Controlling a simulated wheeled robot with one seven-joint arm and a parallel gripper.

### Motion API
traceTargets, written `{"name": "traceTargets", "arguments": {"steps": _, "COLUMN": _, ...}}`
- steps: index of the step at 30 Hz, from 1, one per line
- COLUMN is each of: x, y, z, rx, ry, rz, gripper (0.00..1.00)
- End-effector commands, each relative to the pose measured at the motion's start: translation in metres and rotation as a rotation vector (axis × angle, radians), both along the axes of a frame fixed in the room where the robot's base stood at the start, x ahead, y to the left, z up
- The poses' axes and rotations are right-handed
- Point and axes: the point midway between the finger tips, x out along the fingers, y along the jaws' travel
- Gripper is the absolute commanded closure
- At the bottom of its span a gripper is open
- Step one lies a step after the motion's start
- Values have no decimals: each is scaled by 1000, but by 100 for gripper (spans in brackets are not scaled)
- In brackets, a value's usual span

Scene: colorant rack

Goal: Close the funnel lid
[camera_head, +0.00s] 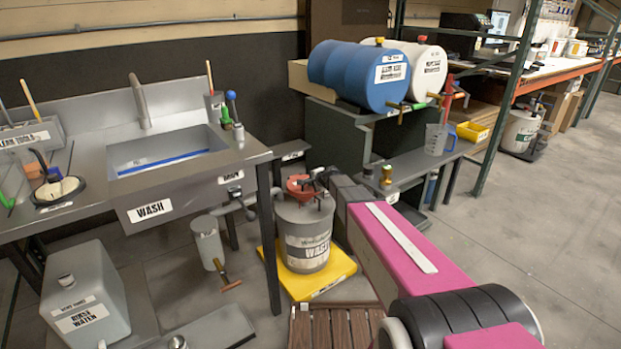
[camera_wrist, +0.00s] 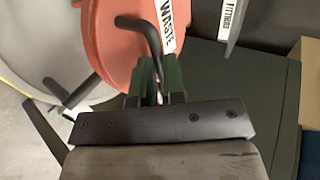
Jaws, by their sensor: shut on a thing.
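The red-orange funnel (camera_head: 297,184) sits on top of a grey waste drum (camera_head: 305,240). In the wrist view its round red-orange lid (camera_wrist: 103,42) shows from close up, with a white "WASTE" label and a bent black handle (camera_wrist: 150,38). My gripper (camera_wrist: 158,80) reaches the handle's lower end, and its dark green fingers are shut on it. In the head view my gripper (camera_head: 322,180) is at the right side of the funnel. The fingers hide the handle's end. I cannot tell the lid's exact angle.
The drum stands on a yellow platform (camera_head: 338,272). A sink bench (camera_head: 262,158) is to the left. A dark rack (camera_head: 340,135) with a blue barrel (camera_head: 345,75) and a white barrel (camera_head: 428,68) stands behind. Open floor (camera_head: 520,220) lies to the right.

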Motion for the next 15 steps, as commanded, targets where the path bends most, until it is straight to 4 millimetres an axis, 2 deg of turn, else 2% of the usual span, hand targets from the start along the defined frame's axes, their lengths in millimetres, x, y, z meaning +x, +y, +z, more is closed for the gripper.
{"name": "traceTargets", "arguments": {"steps": 6, "x": -5, "y": -2, "z": -14, "rx": -13, "ry": 7, "rz": 9, "gripper": 100}}
{"name": "traceTargets", "arguments": {"steps": 15, "x": -6, "y": -3, "z": -19, "rx": -12, "ry": 12, "rz": 11, "gripper": 100}}
